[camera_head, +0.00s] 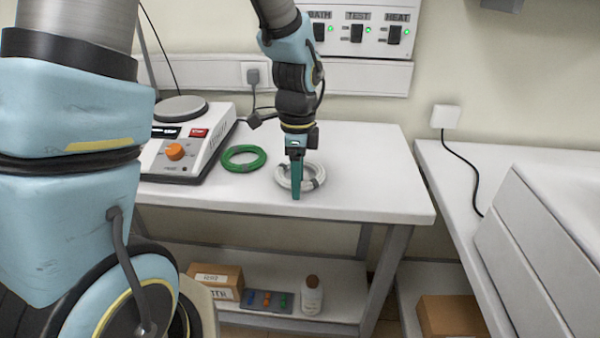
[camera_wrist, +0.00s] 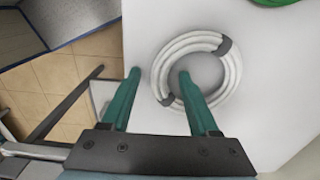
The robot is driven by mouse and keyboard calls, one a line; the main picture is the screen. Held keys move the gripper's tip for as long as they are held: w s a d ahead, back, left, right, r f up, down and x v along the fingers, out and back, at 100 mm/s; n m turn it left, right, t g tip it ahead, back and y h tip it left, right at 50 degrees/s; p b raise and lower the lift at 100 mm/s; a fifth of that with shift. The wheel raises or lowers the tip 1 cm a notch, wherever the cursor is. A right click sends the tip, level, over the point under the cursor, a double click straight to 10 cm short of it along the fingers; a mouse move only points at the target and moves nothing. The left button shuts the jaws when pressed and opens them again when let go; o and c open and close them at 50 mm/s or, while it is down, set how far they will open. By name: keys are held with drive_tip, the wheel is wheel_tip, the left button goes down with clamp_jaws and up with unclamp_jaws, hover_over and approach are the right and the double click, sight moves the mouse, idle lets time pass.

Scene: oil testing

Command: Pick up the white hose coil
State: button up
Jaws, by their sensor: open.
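The white hose coil (camera_head: 313,177) lies flat on the white table, with dark bands around it. It also shows in the wrist view (camera_wrist: 232,70), with one band at its upper right and one at its lower left. My gripper (camera_head: 296,194) points down over the coil in the head view and covers part of it. In the wrist view my gripper (camera_wrist: 158,74) is open and empty. One fingertip appears over the coil's centre and the other outside its left side. I cannot tell how high the fingertips are above the table.
A green coil (camera_head: 244,158) lies just left of the white one. A device with an orange knob (camera_head: 174,152) stands further left. The table (camera_head: 375,190) is clear to the right. A lower shelf (camera_head: 342,290) holds boxes and a bottle (camera_head: 312,296).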

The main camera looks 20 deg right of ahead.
drive_tip(key=shift+c, duration=0.3)
clamp_jaws()
idle(0.4)
wheel_tip(320, 180, up, 10)
drive_tip(key=b, duration=0.1)
idle(0.3)
